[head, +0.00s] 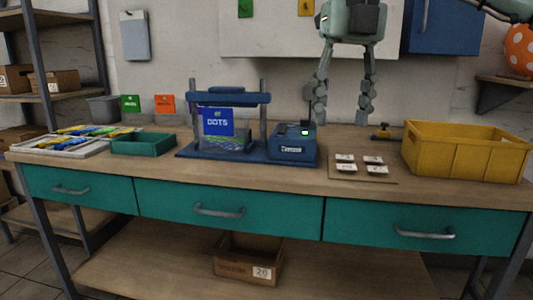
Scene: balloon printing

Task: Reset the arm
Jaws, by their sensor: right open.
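My right gripper (343,98) hangs fingers down at the upper right of the head view. Its two fingers are spread wide with nothing between them. It is above the rear of the workbench (340,135), behind and to the right of the blue printing press (240,155). The press carries a blue DOTS plate (217,121). My left gripper does not show.
A blue box with a lit display (292,146) stands beside the press. A yellow crate (466,157) is at the right, near a board with white cards (362,176). A green tray (141,148) and a sorting tray (62,150) are at the left.

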